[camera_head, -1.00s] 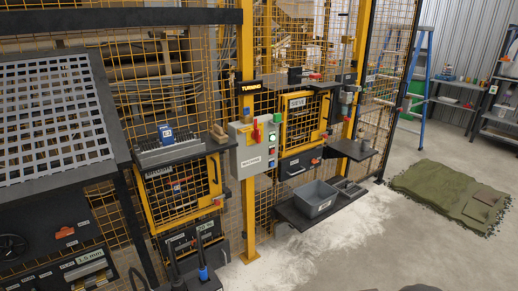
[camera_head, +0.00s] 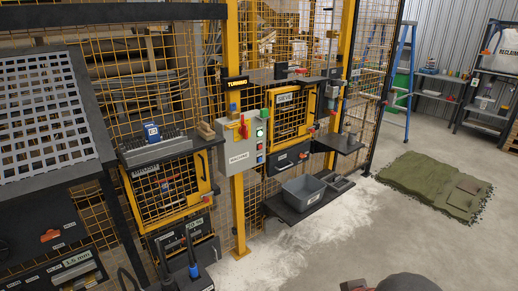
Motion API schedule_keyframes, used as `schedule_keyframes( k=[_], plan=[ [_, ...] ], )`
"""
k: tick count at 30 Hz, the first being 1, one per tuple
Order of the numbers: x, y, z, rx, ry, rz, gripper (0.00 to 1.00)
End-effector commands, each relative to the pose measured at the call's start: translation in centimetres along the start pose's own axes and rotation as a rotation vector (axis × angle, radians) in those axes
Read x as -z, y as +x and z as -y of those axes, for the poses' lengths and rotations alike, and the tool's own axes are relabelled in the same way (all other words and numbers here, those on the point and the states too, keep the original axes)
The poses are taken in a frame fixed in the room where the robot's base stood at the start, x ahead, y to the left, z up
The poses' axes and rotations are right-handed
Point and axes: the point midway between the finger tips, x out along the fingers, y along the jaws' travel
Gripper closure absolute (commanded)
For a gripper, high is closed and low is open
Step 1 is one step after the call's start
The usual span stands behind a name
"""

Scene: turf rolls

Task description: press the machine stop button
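A grey control box (camera_head: 226,150) is mounted on a yellow post in the middle of the camera_head view. It has a red lever handle (camera_head: 243,127), a white label whose text is too small to read surely, and a column of small buttons on its right side. I cannot tell for sure which one is the machine stop. A green block-like part (camera_head: 264,114) sits at the box's top right corner. My gripper is not recognisable in view.
Yellow mesh fencing surrounds the machine. A grey bin (camera_head: 303,193) stands on a black shelf below and right of the box. Dark upright handles (camera_head: 193,255) stand at lower left. A green mat (camera_head: 430,184) lies right. A dark rounded shape (camera_head: 408,283) shows at the bottom edge.

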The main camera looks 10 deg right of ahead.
Motion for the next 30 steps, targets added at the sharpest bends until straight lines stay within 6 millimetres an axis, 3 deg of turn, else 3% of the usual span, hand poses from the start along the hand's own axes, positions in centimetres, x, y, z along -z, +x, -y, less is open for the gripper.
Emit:
schedule_keyframes(
  k=[11,30],
  plan=[
    [0.0,0.0,0.0,0.0,0.0,0.0,0.6],
    [0.0,0.0,0.0,0.0,0.0,0.0,0.96]
  ],
)
